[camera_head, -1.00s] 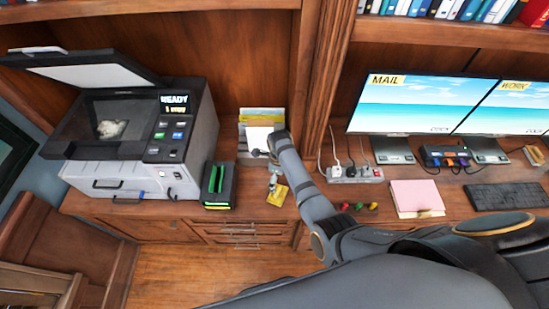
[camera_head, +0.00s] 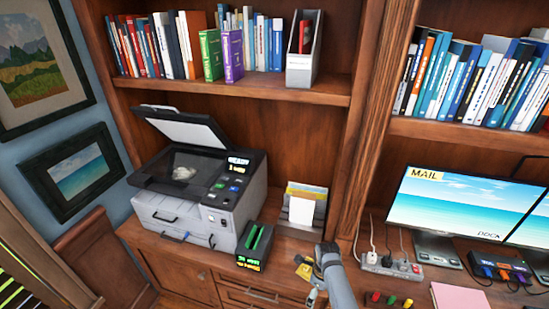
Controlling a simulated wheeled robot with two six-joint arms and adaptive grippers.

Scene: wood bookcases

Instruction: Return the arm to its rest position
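One arm of mine comes in from the bottom edge, right of centre, and reads as my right arm. Its grey end with the gripper (camera_head: 316,268) is over the desk, in front of the paper holder. The fingers are small and partly hidden, so I cannot tell whether they are open or shut. A yellow item (camera_head: 304,271) lies beside the gripper, and a small silver item (camera_head: 312,298) shows just below it. I cannot tell whether either touches the gripper. My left gripper is not in view.
A printer (camera_head: 205,190) with its lid raised stands at the left. A black-and-green box (camera_head: 255,246) and a paper holder (camera_head: 302,208) are beside it. A power strip (camera_head: 391,267), a monitor (camera_head: 455,205) and a pink folder (camera_head: 459,298) are at right. Bookshelves rise above.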

